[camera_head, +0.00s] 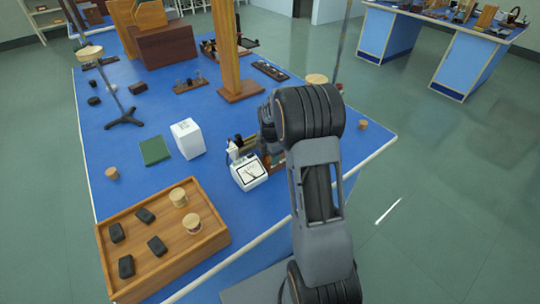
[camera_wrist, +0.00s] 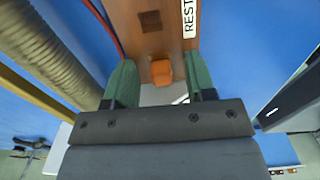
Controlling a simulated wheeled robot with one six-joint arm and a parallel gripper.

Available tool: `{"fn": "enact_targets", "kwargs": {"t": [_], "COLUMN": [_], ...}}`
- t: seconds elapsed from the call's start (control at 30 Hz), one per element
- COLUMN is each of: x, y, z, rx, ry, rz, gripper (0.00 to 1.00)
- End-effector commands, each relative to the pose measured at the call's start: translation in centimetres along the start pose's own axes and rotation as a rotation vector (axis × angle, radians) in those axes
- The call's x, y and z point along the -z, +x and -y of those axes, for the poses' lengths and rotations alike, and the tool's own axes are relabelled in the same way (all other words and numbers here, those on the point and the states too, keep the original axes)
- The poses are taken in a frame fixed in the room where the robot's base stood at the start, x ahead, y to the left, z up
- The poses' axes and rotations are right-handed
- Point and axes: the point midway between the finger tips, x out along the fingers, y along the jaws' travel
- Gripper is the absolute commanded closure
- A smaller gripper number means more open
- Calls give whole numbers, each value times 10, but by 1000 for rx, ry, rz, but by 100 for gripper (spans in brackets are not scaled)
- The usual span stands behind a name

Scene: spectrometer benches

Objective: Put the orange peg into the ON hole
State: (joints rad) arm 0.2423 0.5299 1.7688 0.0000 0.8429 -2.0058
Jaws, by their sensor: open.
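In the wrist view, the orange peg (camera_wrist: 162,72) shows on a brown wooden block (camera_wrist: 168,42), near a white label reading REST (camera_wrist: 189,18). My gripper (camera_wrist: 159,79) is open, with one green finger on each side of the peg and a visible gap to each. A dark hole (camera_wrist: 150,20) shows farther up the block. No ON label is readable. In the head view, my arm hides most of the block and the peg, and the gripper end is dark and unclear behind it.
A white meter (camera_head: 249,172) stands just left of my arm. A white box (camera_head: 187,138) and a green book (camera_head: 155,151) lie farther left. A wooden tray (camera_head: 187,260) with dark blocks and round pieces is at the front left. A wooden post (camera_head: 230,50) rises behind.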

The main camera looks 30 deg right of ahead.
Motion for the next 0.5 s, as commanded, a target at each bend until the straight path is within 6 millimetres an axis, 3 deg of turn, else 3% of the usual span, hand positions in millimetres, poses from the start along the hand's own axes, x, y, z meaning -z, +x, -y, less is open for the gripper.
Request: {"fn": "enact_targets", "kwargs": {"t": [0.27,0.5], "x": [0,0], "y": [-5,-44], "z": [0,-1], "rx": [-1,-5], "ry": [0,0], "rz": [1,2], "gripper": [50,50]}}
